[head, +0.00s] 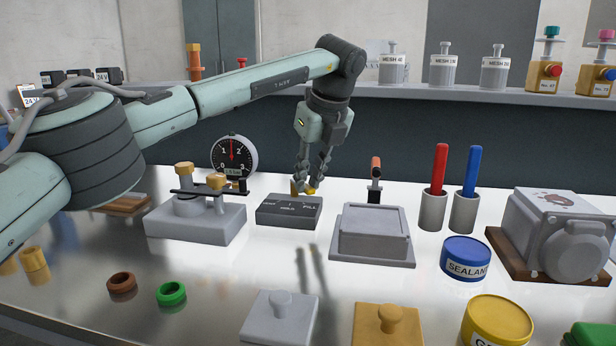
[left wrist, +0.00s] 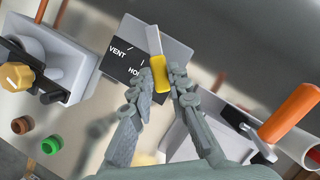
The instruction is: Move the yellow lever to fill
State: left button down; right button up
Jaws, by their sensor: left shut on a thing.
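The yellow lever (head: 311,191) rises from a dark control block (head: 289,213) near the middle of the bench. My left gripper (head: 303,190) reaches down to it from above, its fingers closed on the lever's yellow grip. In the left wrist view, the yellow grip (left wrist: 161,75) sits between the two fingertips (left wrist: 161,82), with a pale shaft running from it. The block (left wrist: 130,45) carries the word VENT and part of HOLD there; the fingers and lever hide the fill end. My right gripper is out of view.
A grey base with brass knobs (head: 197,221) stands left of the block, and a grey square box (head: 373,233) stands to its right. A small orange-handled lever (head: 376,167) is behind that box. A round gauge (head: 234,156) stands behind.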

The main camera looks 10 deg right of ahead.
pick_arm(q)
jog(key=c, duration=1.4)
grip_release()
jog(key=shift+c, duration=0.2)
jog(key=shift+r, duration=0.1)
jog(key=v, duration=1.2)
